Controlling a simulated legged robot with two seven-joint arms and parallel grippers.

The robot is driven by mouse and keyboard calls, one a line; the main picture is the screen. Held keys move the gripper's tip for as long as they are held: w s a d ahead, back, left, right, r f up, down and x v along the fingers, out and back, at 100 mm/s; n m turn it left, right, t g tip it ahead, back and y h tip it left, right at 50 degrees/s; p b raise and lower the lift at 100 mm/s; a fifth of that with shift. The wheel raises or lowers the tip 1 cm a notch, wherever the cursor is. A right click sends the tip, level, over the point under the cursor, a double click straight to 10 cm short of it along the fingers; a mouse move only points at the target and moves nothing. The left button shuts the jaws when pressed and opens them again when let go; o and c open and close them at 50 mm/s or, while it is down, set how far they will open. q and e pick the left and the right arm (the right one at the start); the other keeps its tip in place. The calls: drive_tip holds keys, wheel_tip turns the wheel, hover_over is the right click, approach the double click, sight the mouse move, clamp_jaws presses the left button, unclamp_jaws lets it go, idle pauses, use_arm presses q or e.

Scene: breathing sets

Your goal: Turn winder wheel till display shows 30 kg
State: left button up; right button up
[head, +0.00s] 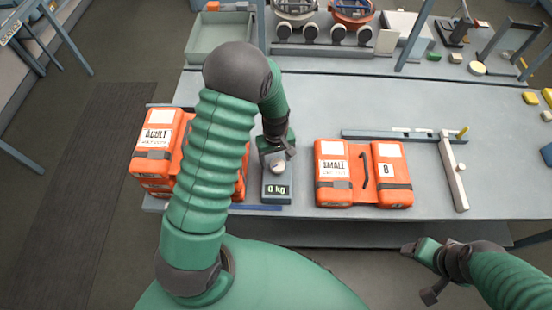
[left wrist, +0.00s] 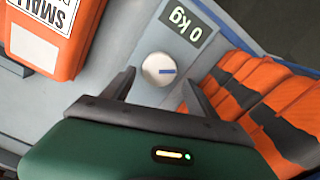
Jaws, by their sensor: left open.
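The winder wheel (left wrist: 158,69) is a small round white knob with a blue mark on a grey unit. The display also shows in the left wrist view (left wrist: 180,18). My left gripper (head: 277,158) is over the unit. In the left wrist view its open fingers (left wrist: 160,80) stand on either side of the wheel, with gaps; I cannot tell their height above it. My right gripper (head: 420,272) is open and empty, off the table's front edge.
An orange ADULT life-vest stack (head: 158,150) is left of the unit, partly hidden by my left arm. An orange SMALL vest pack (head: 362,172) lies to the right. A grey L-shaped bar (head: 452,170) lies beyond it. A green tray (head: 222,40) and helmets stand behind.

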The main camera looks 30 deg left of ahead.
use_arm(q)
drive_tip(key=shift+a+f, duration=0.1)
drive_tip(key=shift+f, duration=0.45)
drive_tip(key=shift+w+f, duration=0.1)
drive_tip(key=shift+f, duration=0.05)
drive_tip(key=shift+d+r, duration=0.2)
drive_tip(key=shift+d, duration=0.55)
drive_tip(key=shift+c, duration=0.4)
drive_tip(key=shift+s+d, duration=0.1)
drive_tip(key=shift+s, duration=0.1)
drive_tip(key=shift+c, duration=2.5)
drive_tip(key=shift+a, duration=0.45)
drive_tip(key=c, duration=0.7)
drive_tip(key=shift+w, duration=0.1)
drive_tip(key=shift+c, duration=0.4)
use_arm(e)
drive_tip(key=shift+s+d+r, duration=0.1)
drive_tip(key=shift+d, duration=0.3)
